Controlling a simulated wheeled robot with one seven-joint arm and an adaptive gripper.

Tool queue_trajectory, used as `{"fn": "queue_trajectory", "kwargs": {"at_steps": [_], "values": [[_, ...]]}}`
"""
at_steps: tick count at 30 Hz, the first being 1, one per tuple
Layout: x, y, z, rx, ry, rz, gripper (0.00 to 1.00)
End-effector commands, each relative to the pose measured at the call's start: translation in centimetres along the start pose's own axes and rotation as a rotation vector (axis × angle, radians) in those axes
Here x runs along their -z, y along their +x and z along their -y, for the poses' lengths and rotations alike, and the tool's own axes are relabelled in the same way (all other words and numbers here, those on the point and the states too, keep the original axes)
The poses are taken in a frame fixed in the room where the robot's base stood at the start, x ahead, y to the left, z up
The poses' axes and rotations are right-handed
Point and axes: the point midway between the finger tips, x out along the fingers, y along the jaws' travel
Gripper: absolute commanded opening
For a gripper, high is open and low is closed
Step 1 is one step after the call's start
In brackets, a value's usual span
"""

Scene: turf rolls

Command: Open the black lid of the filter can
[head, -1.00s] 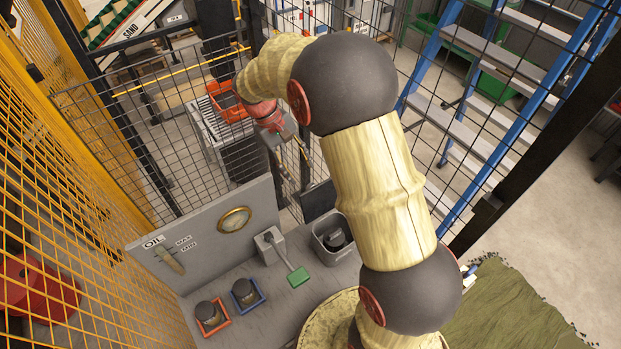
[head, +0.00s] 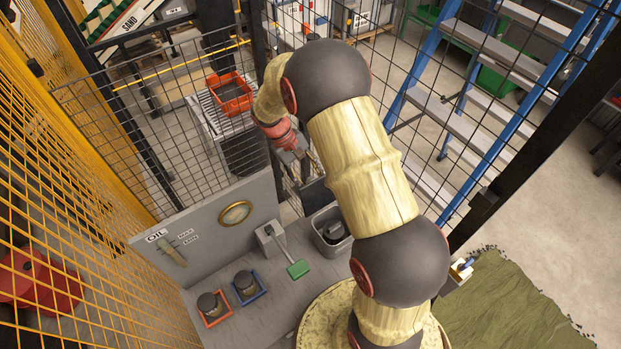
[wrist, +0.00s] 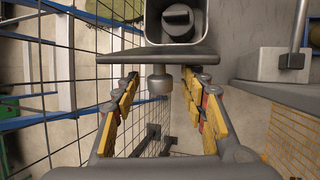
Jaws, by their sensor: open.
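The filter can (head: 345,247) is a grey open-topped box at the back right of the grey bench, with a dark filter (head: 333,232) inside. Its black lid (head: 316,194) stands raised at the can's far side. In the wrist view the can (wrist: 203,18) is at the top with the filter (wrist: 177,20) in it. The lid (wrist: 210,54) shows there nearly edge-on, its round knob (wrist: 160,80) pointing away from the can. My gripper (wrist: 161,84) is open, its yellow-padded fingers either side of the knob with gaps. In the head view my gripper (head: 303,164) is beside the lid, partly hidden.
A grey block with a green-ended lever (head: 298,269) stands left of the can. Dark jars sit in an orange tray (head: 217,320) and a blue tray (head: 252,298). An upright panel with a gauge (head: 235,214) backs the bench. Black mesh fence (head: 150,170) stands close behind.

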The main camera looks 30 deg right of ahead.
Motion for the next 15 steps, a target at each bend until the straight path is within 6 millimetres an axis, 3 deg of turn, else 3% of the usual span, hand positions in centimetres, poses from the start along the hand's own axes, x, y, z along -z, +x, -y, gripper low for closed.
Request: {"fn": "queue_trajectory", "kwargs": {"at_steps": [6,15], "values": [[-0.02,0.07,0.0,0.0,0.0,0.001,0.43],[-0.02,0.05,0.01,0.0,0.0,0.001,0.27]]}}
